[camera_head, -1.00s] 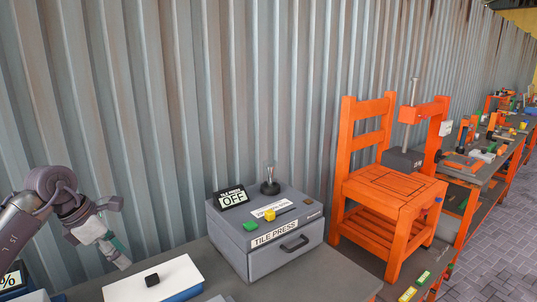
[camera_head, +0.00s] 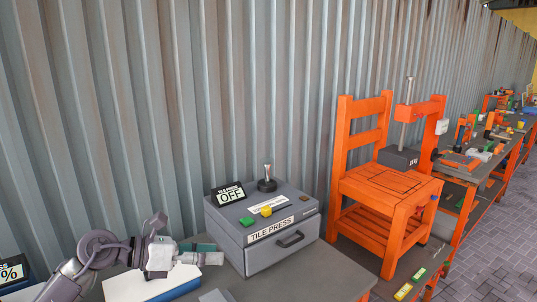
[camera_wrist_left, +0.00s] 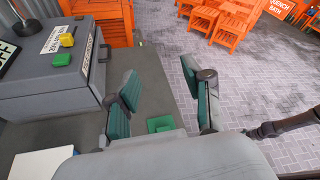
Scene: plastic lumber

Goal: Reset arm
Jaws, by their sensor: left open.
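My left arm comes in from the left in the head view. Its gripper (camera_head: 212,253) points right, in front of the left side of the grey tile press (camera_head: 270,262). In the left wrist view the two green-padded fingers (camera_wrist_left: 162,82) are spread wide apart, with nothing held between them. The tile press (camera_wrist_left: 40,92) is left of the fingers there; whether they touch it I cannot tell. My right gripper is in neither view.
A white-topped blue box (camera_head: 150,287) lies beneath my left arm. The press carries an OFF display (camera_head: 230,194) and a lever (camera_head: 267,178). An orange press stand (camera_head: 385,190) is to the right. A corrugated wall (camera_head: 200,80) closes the back; paved floor (camera_head: 490,250) lies right.

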